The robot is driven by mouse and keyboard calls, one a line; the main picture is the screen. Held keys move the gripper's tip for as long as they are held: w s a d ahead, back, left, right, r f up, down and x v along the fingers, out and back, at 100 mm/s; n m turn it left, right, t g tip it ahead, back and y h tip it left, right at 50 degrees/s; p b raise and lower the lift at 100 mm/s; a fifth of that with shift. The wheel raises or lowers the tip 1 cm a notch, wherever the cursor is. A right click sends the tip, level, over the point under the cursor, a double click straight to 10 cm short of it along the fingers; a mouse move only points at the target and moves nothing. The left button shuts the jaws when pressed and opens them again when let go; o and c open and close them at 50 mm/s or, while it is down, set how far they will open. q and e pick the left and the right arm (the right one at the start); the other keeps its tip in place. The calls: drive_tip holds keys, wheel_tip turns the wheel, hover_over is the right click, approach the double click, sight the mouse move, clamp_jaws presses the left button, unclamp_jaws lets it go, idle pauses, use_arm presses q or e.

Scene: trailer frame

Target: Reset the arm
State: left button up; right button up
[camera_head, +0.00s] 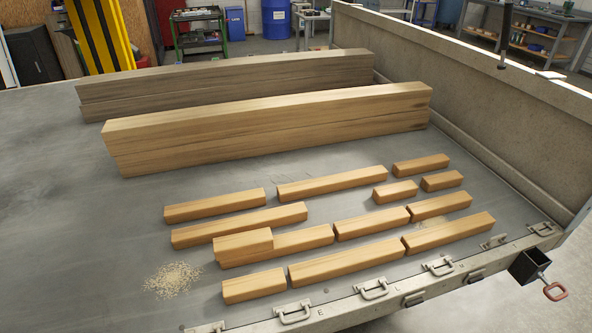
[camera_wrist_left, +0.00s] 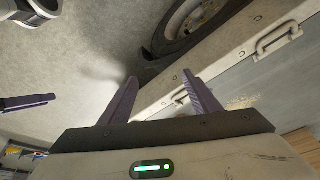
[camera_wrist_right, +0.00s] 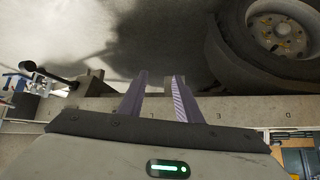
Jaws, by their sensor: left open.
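My left gripper (camera_wrist_left: 160,77) shows in the left wrist view, its two purple fingers apart with nothing between them. It is in front of the trailer's side edge, with a wheel beyond. My right gripper (camera_wrist_right: 161,76) shows in the right wrist view, its fingers apart by a narrower gap and empty. Behind it are the trailer edge and a wheel (camera_wrist_right: 281,33). Neither gripper nor arm shows in the head view. Purple finger-like parts (camera_wrist_left: 27,102) also enter at the left of the left wrist view.
The grey trailer bed (camera_head: 60,200) carries two stacks of long beams, the nearer one (camera_head: 270,125) lighter, and several short wood blocks (camera_head: 345,262). Sawdust (camera_head: 173,280) lies at front left. Metal latches (camera_head: 371,289) line the near edge. A side wall (camera_head: 480,95) rises at right.

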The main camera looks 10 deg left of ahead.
use_arm(q)
drive_tip(key=w+d+f+t+h+b, duration=0.1)
drive_tip(key=w+d+f+t+b, duration=0.1)
drive_tip(key=f, duration=0.6)
drive_tip(key=w+d+f+t+h+b, duration=0.1)
drive_tip(key=d+f+b, duration=0.3)
drive_tip(key=f, duration=0.4)
drive_tip(key=shift+w+f+t, duration=0.3)
drive_tip(key=shift+w+t, duration=0.25)
drive_tip(key=shift+t, duration=0.35)
